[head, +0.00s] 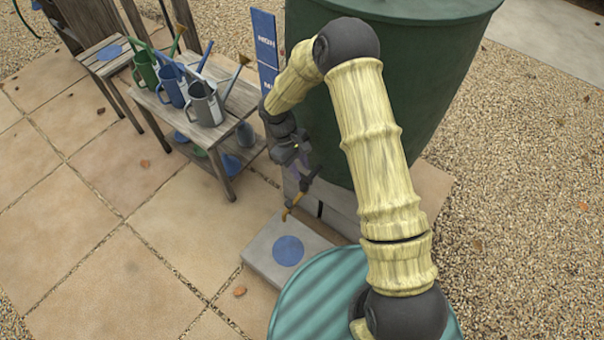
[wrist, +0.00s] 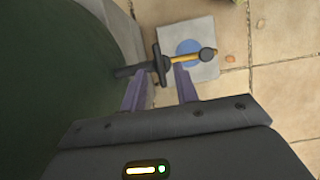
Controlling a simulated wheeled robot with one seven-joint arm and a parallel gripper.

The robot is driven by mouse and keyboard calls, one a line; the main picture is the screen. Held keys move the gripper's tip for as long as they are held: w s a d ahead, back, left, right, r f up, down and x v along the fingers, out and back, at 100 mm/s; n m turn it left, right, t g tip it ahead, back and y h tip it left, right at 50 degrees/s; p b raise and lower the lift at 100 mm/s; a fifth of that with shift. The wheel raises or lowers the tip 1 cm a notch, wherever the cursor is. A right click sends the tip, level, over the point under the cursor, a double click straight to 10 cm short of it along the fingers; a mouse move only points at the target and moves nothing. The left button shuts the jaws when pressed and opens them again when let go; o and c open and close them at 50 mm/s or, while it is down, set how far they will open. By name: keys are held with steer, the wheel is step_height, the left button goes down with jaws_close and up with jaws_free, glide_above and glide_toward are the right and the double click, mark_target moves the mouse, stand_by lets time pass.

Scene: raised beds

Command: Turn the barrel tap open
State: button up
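The barrel tap (wrist: 207,55) sticks out from the dark green barrel (head: 430,80), with a brass spout and a dark crossbar handle (wrist: 157,62). In the head view the brass spout (head: 291,208) shows low beside the barrel, and the rest of the tap is mostly hidden by my gripper (head: 306,178). In the wrist view my gripper (wrist: 161,74) is open, its two purple fingers apart. The near end of the handle lies between the fingertips in the picture; I cannot tell whether they touch it.
A grey slab with a blue disc (head: 288,250) lies below the tap. A wooden bench (head: 205,130) with green, blue and grey watering cans stands left. A blue sign (head: 265,45) stands beside the barrel. A teal ribbed lid (head: 320,300) is in front.

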mark_target(304, 178)
steer(key=shift+x, duration=1.3)
jaws_close()
